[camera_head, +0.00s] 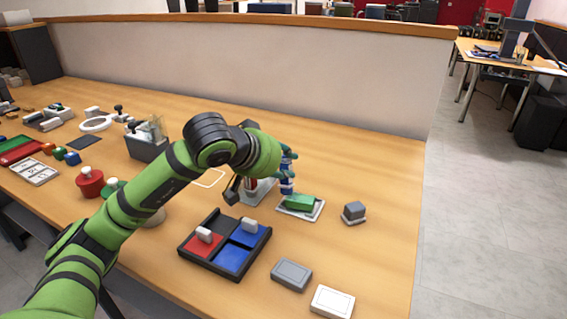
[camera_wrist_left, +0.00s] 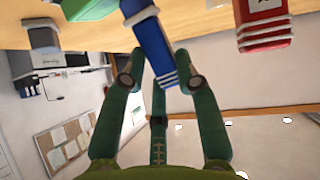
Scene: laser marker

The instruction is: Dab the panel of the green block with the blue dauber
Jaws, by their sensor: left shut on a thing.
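The blue dauber (camera_head: 287,187), banded with white, is held upright in my left gripper (camera_head: 287,160). In the left wrist view the dauber (camera_wrist_left: 152,45) sits between the fingers of the left gripper (camera_wrist_left: 160,80). The green block (camera_head: 299,202) lies on a pale plate (camera_head: 316,214), just right of and in front of the dauber's lower end. A corner of the green block (camera_wrist_left: 82,8) shows at the top of the wrist view. I cannot tell whether dauber and block touch. My right gripper is not in view.
A red dauber (camera_wrist_left: 262,20) stands near the gripper, with a grey stand (camera_head: 258,195) partly behind my wrist. A black tray (camera_head: 190,252) with red and blue pads lies in front. A small grey block (camera_head: 354,210) is to the right. The right table edge is clear.

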